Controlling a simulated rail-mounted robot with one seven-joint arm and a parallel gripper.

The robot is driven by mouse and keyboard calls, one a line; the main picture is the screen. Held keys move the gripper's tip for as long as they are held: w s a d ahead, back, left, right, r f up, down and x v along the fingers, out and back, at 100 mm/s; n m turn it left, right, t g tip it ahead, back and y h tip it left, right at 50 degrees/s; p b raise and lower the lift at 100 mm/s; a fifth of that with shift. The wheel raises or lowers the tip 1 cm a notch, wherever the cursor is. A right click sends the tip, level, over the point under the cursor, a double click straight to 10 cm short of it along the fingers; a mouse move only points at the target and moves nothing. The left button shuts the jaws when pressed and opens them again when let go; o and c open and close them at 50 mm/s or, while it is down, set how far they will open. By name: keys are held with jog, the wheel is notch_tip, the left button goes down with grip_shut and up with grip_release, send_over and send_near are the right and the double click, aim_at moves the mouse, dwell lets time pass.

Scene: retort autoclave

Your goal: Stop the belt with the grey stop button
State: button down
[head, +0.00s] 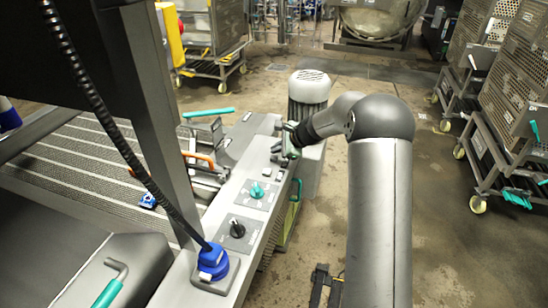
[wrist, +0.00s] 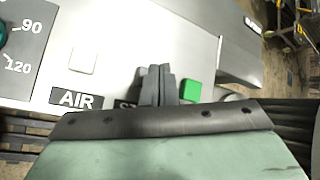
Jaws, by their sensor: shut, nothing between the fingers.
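My gripper (wrist: 155,80) is shut, with its two dark fingers together and nothing between them. In the wrist view the fingertips are over the panel (wrist: 120,25), between a pale square button (wrist: 83,60) above the AIR label (wrist: 80,98) and a green button (wrist: 190,90). A label starting "ST" (wrist: 125,104) is partly covered by my gripper. No grey stop button is clearly visible; the fingers hide the area above that label. I cannot tell whether they touch the panel. In the head view my gripper (head: 287,150) is at the panel's far end. The belt (head: 85,165) lies left.
The panel carries a teal knob (head: 257,190), a black knob (head: 237,228) and a blue fitting (head: 213,262) with a black cable. A grey post (head: 150,110) rises beside the belt. Wheeled racks (head: 515,90) stand at right.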

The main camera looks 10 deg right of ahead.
aim_at(277, 158)
dwell(0.7)
jog(key=shift+f+b, duration=0.4)
jog(key=shift+f, duration=0.05)
jog(key=shift+f+b, duration=0.45)
jog(key=shift+f, duration=0.1)
dwell(0.5)
jog(key=shift+r+p, duration=0.65)
jog(key=shift+r, duration=0.35)
notch_tip(277, 158, up, 5)
jog(key=p, duration=0.3)
jog(key=shift+p, duration=0.35)
dwell(0.5)
